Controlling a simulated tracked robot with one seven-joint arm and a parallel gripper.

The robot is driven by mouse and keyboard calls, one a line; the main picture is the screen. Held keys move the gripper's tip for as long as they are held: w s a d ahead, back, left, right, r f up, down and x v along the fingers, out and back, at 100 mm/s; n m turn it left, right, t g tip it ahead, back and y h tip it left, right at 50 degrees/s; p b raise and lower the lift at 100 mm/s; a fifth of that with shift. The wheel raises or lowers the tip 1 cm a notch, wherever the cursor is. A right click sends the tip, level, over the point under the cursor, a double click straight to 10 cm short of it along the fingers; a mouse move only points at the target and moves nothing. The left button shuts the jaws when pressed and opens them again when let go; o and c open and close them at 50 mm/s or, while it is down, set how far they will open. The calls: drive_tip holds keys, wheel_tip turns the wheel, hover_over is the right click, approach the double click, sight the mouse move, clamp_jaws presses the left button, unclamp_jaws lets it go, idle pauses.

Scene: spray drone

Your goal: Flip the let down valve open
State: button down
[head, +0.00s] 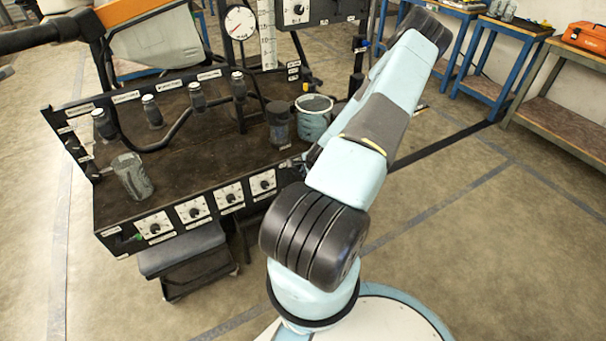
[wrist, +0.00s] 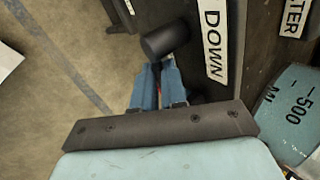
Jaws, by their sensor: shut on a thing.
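In the wrist view my gripper (wrist: 157,84) has its blue fingers close together beside a white label reading "DOWN" (wrist: 212,40) on the dark panel. The fingers are shut on the let down valve's lever, of which only a small red bit shows between them. A black cylindrical part (wrist: 165,41) of the fitting sticks out just beyond the fingertips. In the head view my arm covers most of the gripper and the valve, at the right end of the bench. How far the lever is turned cannot be told.
A measuring jug (wrist: 292,110) marked 500 ML stands close right of my gripper; it also shows in the head view (head: 314,120). A dark cylinder (head: 279,124) and a grey cup (head: 132,177) stand on the black bench (head: 215,160). Open floor lies right of the bench.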

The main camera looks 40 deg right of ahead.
drive_tip(key=shift+w+d+r+n+g+h, duration=0.1)
drive_tip(key=shift+r+n+g+h, duration=0.15)
drive_tip(key=shift+h, duration=0.35)
drive_tip(key=shift+w+d+r+n+g+h, duration=0.15)
drive_tip(key=shift+r+h, duration=0.15)
drive_tip(key=shift+h, duration=0.3)
drive_tip(key=shift+r, duration=0.1)
drive_tip(key=c, duration=1.2)
unclamp_jaws()
drive_tip(key=shift+s+a, duration=0.1)
drive_tip(key=shift+s, duration=0.05)
drive_tip(key=shift+a, duration=0.1)
drive_tip(key=shift+s, duration=0.1)
drive_tip(key=v, duration=1.3)
drive_tip(key=shift+s+a, duration=0.2)
drive_tip(key=shift+a, duration=0.1)
